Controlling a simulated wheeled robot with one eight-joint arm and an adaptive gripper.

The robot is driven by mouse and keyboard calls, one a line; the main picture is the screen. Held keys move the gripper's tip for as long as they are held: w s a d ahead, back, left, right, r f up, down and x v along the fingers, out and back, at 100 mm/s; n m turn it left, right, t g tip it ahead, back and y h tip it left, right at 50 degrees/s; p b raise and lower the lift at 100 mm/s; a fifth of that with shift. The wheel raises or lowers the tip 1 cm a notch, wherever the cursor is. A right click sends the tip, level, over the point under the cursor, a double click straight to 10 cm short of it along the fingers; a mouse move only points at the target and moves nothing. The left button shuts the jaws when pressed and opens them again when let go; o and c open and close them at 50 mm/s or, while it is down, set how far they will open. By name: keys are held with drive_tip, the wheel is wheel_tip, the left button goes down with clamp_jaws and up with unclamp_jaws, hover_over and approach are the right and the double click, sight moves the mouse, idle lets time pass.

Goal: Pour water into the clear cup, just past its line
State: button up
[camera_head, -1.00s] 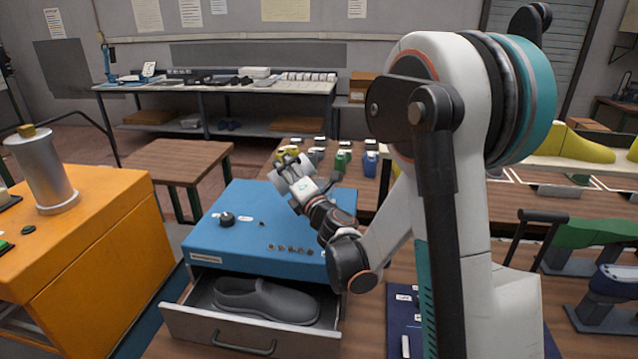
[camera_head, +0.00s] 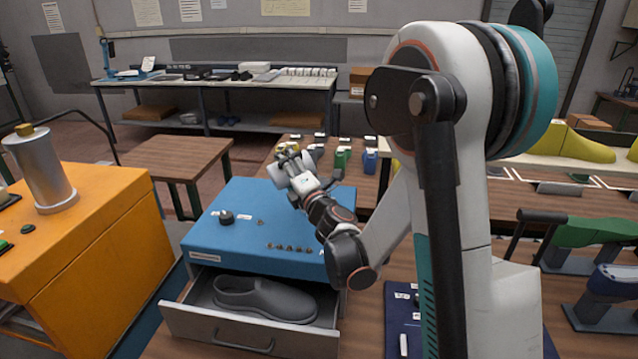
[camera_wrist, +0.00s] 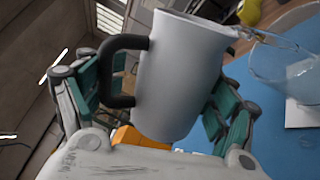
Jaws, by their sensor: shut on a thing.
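A pale grey pitcher (camera_wrist: 182,75) with a black handle (camera_wrist: 108,70) fills the middle of the wrist view. My gripper (camera_head: 292,168) is shut on it, with teal fingers on both sides of its body in the wrist view (camera_wrist: 165,100). The pitcher is tilted, its rim toward the clear cup (camera_wrist: 282,70) at the right. Something clear, like water, shows at the pitcher's lip beside the cup. The cup's line and water level cannot be made out. In the head view the gripper is above the far part of the blue cabinet top (camera_head: 255,225), and the cup is not clearly seen.
A white card (camera_wrist: 303,114) lies on the blue top by the cup. The cabinet's drawer (camera_head: 225,330) is open with a grey shoe (camera_head: 262,298) inside. A black knob (camera_head: 226,216) is on the top. Several coloured bottle-like things (camera_head: 342,160) stand behind.

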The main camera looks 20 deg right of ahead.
drive_tip(key=shift+r, duration=0.1)
drive_tip(key=shift+w+d+r+m, duration=0.1)
drive_tip(key=shift+d+r+m, duration=0.2)
drive_tip(key=shift+m, duration=0.4)
idle(0.7)
drive_tip(key=shift+f+m+b, duration=0.15)
drive_tip(key=shift+m+b, duration=0.15)
drive_tip(key=shift+m, duration=0.3)
idle(0.6)
